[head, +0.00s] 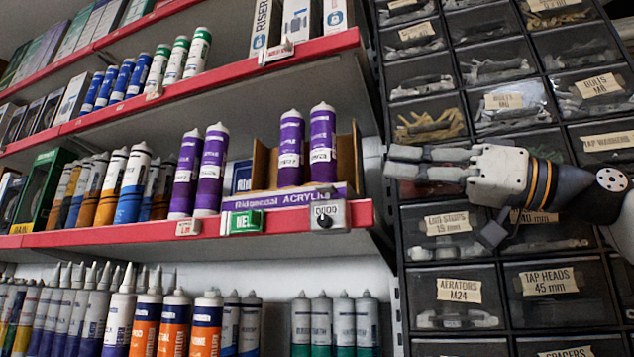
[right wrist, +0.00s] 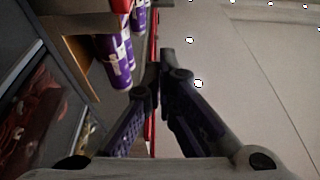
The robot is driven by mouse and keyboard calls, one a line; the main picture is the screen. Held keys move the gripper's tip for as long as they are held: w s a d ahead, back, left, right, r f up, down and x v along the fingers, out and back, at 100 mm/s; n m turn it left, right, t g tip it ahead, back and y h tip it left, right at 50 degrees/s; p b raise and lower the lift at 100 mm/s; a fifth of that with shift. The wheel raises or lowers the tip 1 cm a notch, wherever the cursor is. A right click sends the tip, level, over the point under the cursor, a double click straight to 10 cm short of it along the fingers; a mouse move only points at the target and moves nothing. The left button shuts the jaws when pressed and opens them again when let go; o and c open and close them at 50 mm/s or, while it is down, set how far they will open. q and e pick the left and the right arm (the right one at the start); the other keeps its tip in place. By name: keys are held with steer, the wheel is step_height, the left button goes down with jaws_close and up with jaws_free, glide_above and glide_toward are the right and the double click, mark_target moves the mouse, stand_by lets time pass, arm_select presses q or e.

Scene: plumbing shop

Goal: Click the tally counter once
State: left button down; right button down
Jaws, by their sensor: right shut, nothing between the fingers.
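The tally counter (head: 328,215) is a small pale box with a dark round knob and a row of digits that look like zeros. It is fixed to the front of the red shelf edge, at its right end, in the head view. My right gripper (head: 390,161) is up and to the right of the counter, apart from it, with its fingers pointing left. It is shut and empty. Its fingers also show in the right wrist view (right wrist: 165,62), beside the red shelf edge. I cannot make out the counter in that view. My left gripper is not in view.
A green tag (head: 245,222) sits left of the counter on the red shelf edge (head: 130,234). Purple tubes (head: 323,145) stand in a cardboard display box (head: 262,165) above it. Drawer cabinets (head: 450,285) stand on the right, behind my right arm.

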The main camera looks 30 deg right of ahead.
step_height(320, 180, up, 4)
glide_above(327, 190)
steer(key=s+d, duration=0.1)
steer(key=d, duration=0.1)
steer(key=f, duration=0.4)
steer(key=shift+s+d, duration=0.25)
